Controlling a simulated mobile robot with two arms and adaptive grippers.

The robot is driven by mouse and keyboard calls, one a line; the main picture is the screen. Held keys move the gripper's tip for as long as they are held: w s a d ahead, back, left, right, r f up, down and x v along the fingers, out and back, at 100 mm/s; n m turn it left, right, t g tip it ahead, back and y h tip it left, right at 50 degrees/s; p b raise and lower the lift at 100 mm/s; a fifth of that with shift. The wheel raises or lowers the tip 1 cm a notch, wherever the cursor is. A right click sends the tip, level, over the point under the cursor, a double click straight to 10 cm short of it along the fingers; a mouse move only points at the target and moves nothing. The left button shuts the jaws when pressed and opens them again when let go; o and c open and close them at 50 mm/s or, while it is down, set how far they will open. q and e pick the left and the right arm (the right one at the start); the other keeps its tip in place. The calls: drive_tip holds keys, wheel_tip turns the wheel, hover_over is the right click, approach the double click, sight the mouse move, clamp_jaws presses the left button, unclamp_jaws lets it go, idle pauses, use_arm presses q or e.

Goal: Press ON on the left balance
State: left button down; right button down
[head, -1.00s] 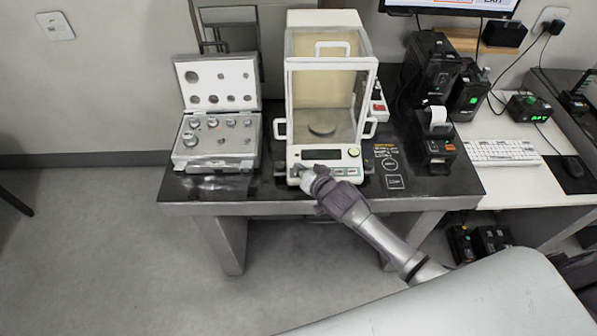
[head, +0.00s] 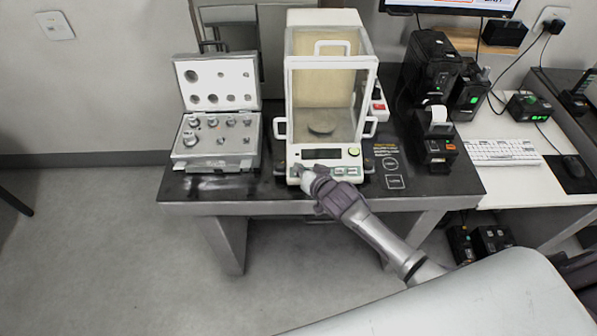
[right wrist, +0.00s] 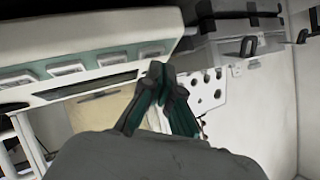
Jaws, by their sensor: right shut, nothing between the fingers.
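The left balance (head: 318,156) is a white unit with a glass weighing chamber. It stands on the dark-topped table, with a dark display and a row of buttons on its front panel. My right gripper (head: 297,171) is at the left end of this front panel, its fingers shut and empty. In the right wrist view the shut fingertips (right wrist: 165,76) are just by the end button (right wrist: 152,51) of the row. I cannot tell whether they touch it, and the button labels are not readable. In the head view the gripper hides part of the panel. My left gripper is out of view.
An open weight case (head: 217,165) with several metal weights stands left of the balance. A small printer (head: 436,152) and black boxes stand to the right. A white desk with a keyboard (head: 502,152) is further right. The floor at left is clear.

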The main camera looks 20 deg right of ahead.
drive_tip(key=shift+w+f, duration=0.15)
drive_tip(key=shift+f, duration=0.3)
idle(0.6)
idle(0.4)
drive_tip(key=shift+s+r+p, duration=0.25)
drive_tip(key=shift+r+p, duration=0.45)
drive_tip(key=shift+r, duration=0.05)
drive_tip(key=shift+r, duration=0.1)
drive_tip(key=r+p, duration=0.1)
drive_tip(key=s+r+p, duration=0.1)
drive_tip(key=r+p, duration=0.2)
drive_tip(key=p, duration=0.1)
drive_tip(key=shift+s+a+r, duration=0.25)
drive_tip(key=shift+s, duration=0.1)
idle(0.4)
